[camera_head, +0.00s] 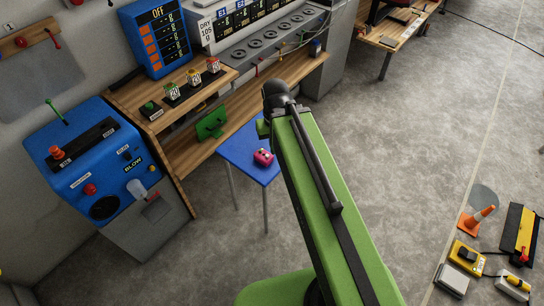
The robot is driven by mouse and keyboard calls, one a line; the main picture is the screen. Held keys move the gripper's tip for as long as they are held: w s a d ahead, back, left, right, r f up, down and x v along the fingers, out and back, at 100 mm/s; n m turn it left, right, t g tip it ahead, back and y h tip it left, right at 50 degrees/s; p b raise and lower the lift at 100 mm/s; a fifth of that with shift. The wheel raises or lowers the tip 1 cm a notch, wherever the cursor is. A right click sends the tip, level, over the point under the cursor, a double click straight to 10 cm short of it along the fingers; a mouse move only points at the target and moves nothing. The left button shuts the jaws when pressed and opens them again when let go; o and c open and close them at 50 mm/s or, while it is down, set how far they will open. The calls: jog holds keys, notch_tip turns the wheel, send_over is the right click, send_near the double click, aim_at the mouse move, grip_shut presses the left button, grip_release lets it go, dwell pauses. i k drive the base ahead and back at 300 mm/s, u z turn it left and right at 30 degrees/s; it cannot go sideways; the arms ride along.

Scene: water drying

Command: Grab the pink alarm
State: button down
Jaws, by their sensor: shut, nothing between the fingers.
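The pink alarm (263,157) is a small, rounded pink object with dark marks on its face. It sits on a small blue table (240,150) with thin metal legs, close to the table's right side. My green and black arm reaches up the middle of the view, just right of the blue table, and covers part of its right edge. My gripper cannot be made out; the far end of the arm shows only a dark rounded joint. Nothing visible touches the pink alarm.
A wooden bench (290,75) with jars and control panels stands behind the blue table. A blue machine (95,160) stands at the left. An orange cone (477,218) and yellow boxes lie at lower right. Grey floor (410,130) is open to the right.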

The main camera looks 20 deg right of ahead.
aim_at(261, 158)
jog(key=u, duration=2.25)
jog(key=k, duration=0.15)
jog(key=u, duration=1.25)
jog(key=k, duration=1.5)
jog(key=z, duration=0.65)
jog(key=i, duration=1)
jog(key=u, duration=0.05)
